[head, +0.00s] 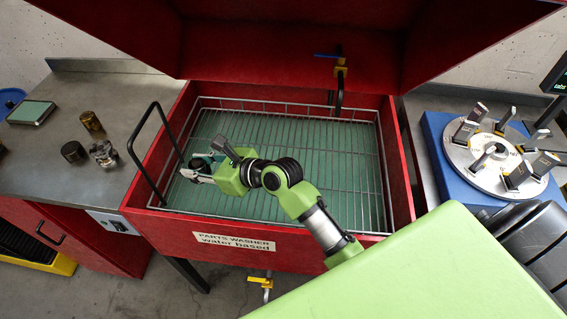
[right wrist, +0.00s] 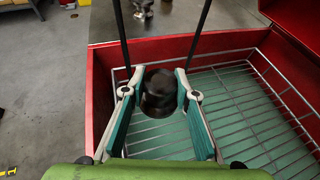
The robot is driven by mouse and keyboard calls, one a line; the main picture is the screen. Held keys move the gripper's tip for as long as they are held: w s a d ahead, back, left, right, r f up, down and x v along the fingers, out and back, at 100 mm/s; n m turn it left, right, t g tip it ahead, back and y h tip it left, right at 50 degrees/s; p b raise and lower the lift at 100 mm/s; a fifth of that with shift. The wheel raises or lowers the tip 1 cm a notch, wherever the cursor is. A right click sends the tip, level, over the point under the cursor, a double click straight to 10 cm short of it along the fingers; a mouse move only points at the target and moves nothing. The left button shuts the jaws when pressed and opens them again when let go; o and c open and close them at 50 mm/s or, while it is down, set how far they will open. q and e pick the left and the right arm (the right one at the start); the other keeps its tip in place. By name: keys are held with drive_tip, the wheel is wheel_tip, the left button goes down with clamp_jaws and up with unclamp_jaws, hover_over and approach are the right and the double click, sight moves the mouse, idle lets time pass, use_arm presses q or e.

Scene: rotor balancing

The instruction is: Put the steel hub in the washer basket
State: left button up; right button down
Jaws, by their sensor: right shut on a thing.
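The washer basket (head: 297,108) is a wire tray inside the red parts washer, over a green floor. Its wire rim also shows in the right wrist view (right wrist: 230,54). My right gripper (head: 195,172) is over the basket's left side. In the right wrist view, its fingers (right wrist: 159,98) are closed around a dark, round part (right wrist: 158,90), seemingly the steel hub. The part is partly hidden between the finger pads. Whether it touches the basket wires cannot be told. My left gripper is not in view.
The washer's red lid (head: 290,45) is raised. A black bar handle (head: 146,150) rises at the left wall. A brass cylinder (head: 91,121), a dark cylinder (head: 73,152) and a shiny lobed part (head: 103,153) stand on the left bench. The basket's right side is clear.

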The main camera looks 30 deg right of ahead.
drive_tip(key=shift+w+d, duration=0.1)
drive_tip(key=shift+w, duration=0.1)
drive_tip(key=d+f, duration=0.3)
drive_tip(key=d, duration=0.1)
drive_tip(key=d+f+b, duration=0.1)
drive_tip(key=d+f, duration=0.2)
drive_tip(key=d, duration=0.1)
drive_tip(key=d+f+b, duration=0.1)
drive_tip(key=d+f, duration=0.1)
drive_tip(key=d, duration=0.2)
drive_tip(key=shift+w+d+f, duration=0.25)
drive_tip(key=shift+f, duration=0.15)
drive_tip(key=shift+d+f, duration=0.25)
drive_tip(key=shift+f, duration=0.05)
drive_tip(key=shift+d+f+b, duration=0.25)
drive_tip(key=shift+f+b, duration=0.15)
drive_tip(key=shift+f, duration=1.35)
